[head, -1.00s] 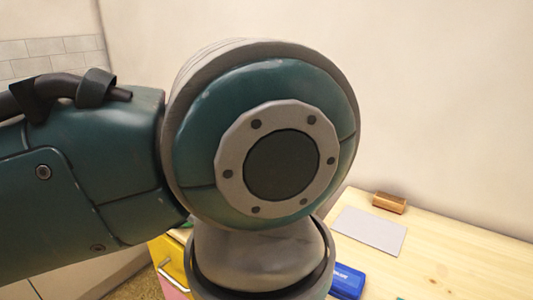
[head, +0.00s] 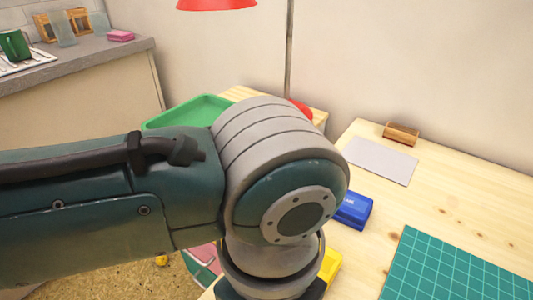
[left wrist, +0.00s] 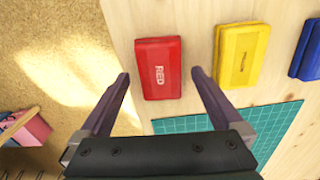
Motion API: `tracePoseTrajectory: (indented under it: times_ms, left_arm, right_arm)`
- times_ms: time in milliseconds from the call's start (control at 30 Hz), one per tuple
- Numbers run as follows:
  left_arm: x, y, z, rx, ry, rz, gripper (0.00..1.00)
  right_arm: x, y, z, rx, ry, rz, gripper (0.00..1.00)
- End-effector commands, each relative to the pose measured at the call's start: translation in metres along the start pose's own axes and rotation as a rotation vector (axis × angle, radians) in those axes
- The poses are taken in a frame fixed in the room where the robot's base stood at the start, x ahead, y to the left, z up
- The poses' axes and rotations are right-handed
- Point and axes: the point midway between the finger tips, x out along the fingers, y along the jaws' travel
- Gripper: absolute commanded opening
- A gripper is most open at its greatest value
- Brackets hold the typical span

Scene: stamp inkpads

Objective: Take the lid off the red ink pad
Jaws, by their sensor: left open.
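The red ink pad (left wrist: 161,66), marked RED, lies on the light wood table in the left wrist view with its lid on. My left gripper (left wrist: 160,76) is open and empty, its two fingers on either side of the pad's near part in that view. I cannot tell how far above the pad they are. In the head view my left arm hides the gripper and the red pad. My right gripper is in neither view.
A yellow pad (left wrist: 241,56) and a blue pad (left wrist: 308,50) lie right of the red one. A green cutting mat (left wrist: 190,124) lies nearer. The table's edge is close left of the red pad.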

Motion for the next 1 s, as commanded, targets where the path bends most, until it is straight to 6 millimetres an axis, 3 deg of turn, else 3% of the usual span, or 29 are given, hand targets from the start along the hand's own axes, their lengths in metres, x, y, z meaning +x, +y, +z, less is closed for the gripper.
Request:
tracePoseTrajectory:
  times_ms: [133, 900, 1000]
  left_arm:
    - [-0.0007, -0.0001, -0.0002, 0.0, 0.0, -0.001, 1.0]
    - [-0.001, -0.0002, -0.0002, 0.0, 0.0, -0.001, 0.13]
    - [-0.0011, -0.0003, -0.0002, 0.0, 0.0, -0.001, 0.12]
  right_arm:
    - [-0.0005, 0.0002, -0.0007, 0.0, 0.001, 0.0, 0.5]
    - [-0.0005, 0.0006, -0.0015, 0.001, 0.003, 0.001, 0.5]
    - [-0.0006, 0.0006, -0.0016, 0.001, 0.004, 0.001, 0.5]
